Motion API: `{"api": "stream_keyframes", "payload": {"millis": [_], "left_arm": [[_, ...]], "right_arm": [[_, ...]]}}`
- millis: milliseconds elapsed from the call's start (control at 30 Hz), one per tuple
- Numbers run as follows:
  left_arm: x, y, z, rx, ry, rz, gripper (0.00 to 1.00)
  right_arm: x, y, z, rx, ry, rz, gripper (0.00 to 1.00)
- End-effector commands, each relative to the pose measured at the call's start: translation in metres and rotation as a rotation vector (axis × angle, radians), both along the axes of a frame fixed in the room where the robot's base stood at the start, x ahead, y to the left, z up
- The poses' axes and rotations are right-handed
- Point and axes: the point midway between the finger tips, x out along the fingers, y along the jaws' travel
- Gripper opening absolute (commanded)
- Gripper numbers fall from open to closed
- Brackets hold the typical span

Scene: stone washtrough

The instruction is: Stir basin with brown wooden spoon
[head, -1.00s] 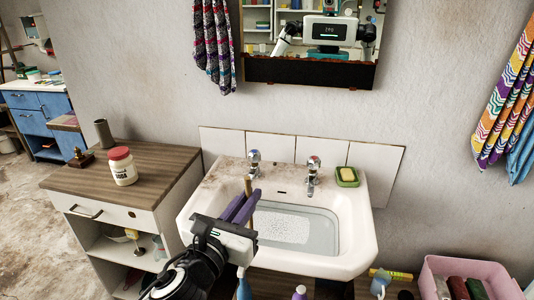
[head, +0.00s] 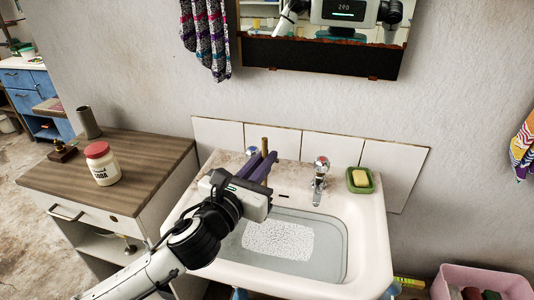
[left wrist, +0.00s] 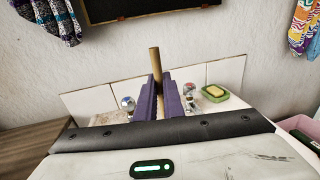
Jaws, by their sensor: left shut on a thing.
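The white basin (head: 374,235) stands against the wall with shallow water (head: 325,258) and a pale speckled patch (head: 278,241) in it. My left gripper (head: 262,166) is over the back left of the basin, near the left tap. Its purple fingers are shut on the brown wooden spoon (head: 264,146), whose handle end sticks up above them. In the left wrist view the spoon (left wrist: 155,61) stands upright between the fingers (left wrist: 160,98). The lower part of the spoon is hidden behind my gripper and arm. My right gripper is not in view.
Two taps stand on the back ledge; the right one (head: 320,180) is clear of my gripper. A green soap dish (head: 360,181) sits at the back right. A wooden-topped cabinet (head: 135,150) with a soda jar (head: 102,164) is left. A pink tub (head: 450,276) is lower right.

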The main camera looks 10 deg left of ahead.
Motion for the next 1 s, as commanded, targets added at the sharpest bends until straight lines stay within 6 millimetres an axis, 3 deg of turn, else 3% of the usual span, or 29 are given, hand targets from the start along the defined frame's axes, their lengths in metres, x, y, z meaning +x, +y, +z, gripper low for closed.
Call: {"api": "stream_keyframes", "payload": {"millis": [200,533,1000], "left_arm": [[0.000,0.000,-0.022,-0.002,0.000,0.000,0.00],[0.000,0.000,-0.055,-0.002,0.000,0.000,0.00],[0.000,0.000,-0.099,-0.001,0.002,0.000,0.00]], "right_arm": [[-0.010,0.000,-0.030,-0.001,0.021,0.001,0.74],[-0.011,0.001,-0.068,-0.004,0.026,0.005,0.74],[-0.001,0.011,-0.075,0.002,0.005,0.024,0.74]]}}
